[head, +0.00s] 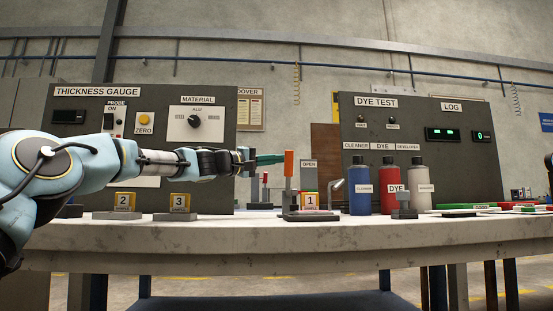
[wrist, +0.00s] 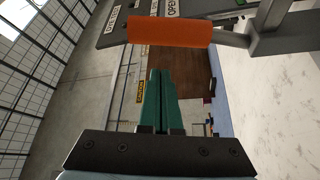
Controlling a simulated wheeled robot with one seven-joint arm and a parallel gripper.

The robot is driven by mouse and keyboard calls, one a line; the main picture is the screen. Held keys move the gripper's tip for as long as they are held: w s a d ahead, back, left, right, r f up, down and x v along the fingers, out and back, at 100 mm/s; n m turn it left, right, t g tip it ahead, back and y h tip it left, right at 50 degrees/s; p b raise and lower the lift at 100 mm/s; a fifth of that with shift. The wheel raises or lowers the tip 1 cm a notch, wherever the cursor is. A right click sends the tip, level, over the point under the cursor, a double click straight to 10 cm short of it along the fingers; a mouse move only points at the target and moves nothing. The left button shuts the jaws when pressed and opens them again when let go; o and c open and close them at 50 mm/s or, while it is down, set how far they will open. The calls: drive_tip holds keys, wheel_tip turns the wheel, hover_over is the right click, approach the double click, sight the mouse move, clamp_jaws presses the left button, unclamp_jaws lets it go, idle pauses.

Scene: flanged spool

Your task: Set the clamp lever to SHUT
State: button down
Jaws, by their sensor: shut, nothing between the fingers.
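The clamp lever has an orange handle (head: 289,163) that stands upright on a dark base (head: 305,216) at the middle of the bench. An OPEN label plate (head: 309,167) stands just right of the handle. In the wrist view the orange handle (wrist: 170,31) lies across the top, with label plates, one reading OPEN (wrist: 263,15), beyond it. My gripper (head: 281,158) reaches in from the left, its green fingers shut and empty, tips close to the handle's left side. In the wrist view the fingertips (wrist: 160,72) end short of the handle with a small gap. No SHUT label is readable.
Blue (head: 360,190), red (head: 390,190) and white (head: 419,190) bottles stand to the right. Blocks 2 (head: 124,201) and 3 (head: 180,202) stand left, below my arm. Grey instrument panels stand behind.

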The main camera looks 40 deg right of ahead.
drive_tip(key=b+v, duration=0.2)
drive_tip(key=v, duration=0.7)
drive_tip(key=shift+w+a, duration=0.3)
drive_tip(key=shift+a, duration=0.1)
drive_tip(key=shift+r, duration=0.1)
